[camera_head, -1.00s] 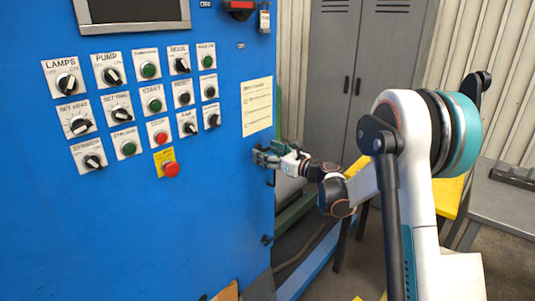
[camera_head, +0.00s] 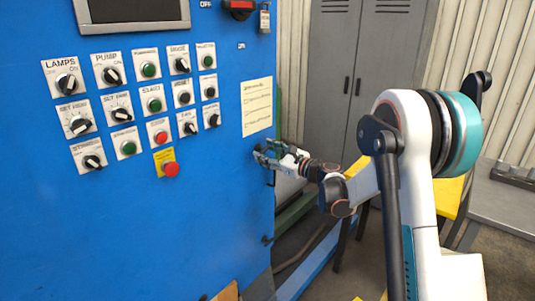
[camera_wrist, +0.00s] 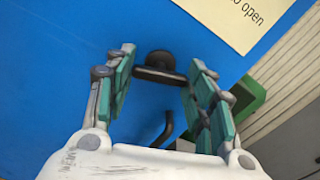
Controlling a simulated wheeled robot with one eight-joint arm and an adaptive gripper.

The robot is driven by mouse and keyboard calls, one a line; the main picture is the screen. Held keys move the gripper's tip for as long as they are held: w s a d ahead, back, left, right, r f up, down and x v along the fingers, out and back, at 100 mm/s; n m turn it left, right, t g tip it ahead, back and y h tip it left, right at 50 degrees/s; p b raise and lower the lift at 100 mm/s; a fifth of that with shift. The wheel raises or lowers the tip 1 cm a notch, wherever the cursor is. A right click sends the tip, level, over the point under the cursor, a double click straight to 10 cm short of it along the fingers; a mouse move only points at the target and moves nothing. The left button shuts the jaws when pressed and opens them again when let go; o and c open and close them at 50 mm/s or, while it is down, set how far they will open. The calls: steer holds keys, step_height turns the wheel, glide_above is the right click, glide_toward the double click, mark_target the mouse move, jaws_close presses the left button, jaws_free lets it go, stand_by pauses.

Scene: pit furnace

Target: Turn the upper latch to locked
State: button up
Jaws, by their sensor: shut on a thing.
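The upper latch (camera_wrist: 160,68) is a small black handle with a round knob on the blue cabinet (camera_head: 120,230). In the wrist view it sits between the tips of my gripper (camera_wrist: 160,75), which has teal finger pads. The pads close on the two ends of the handle. In the head view my gripper (camera_head: 268,156) is at the cabinet's right edge, below the paper notice, and mostly hides the latch. Whether the latch is locked cannot be told from its look. A second dark latch (camera_head: 267,240) is lower on the same edge.
A paper notice (camera_head: 257,107) is just above my gripper. Knobs and buttons, including a red stop button (camera_head: 171,169), are to the left. A black hook (camera_wrist: 163,130) shows below the latch. Grey lockers (camera_head: 350,80) and a grey table (camera_head: 505,205) stand to the right.

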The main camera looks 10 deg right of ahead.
steer(key=n, duration=1.3)
steer(key=shift+n, duration=0.4)
stand_by(0.4)
steer(key=o, duration=1.1)
steer(key=shift+c, duration=0.2)
steer(key=shift+s, duration=0.1)
steer(key=v, duration=1.1)
steer(key=shift+s+d, duration=0.25)
steer(key=shift+s, duration=0.05)
steer(key=shift+a, duration=0.1)
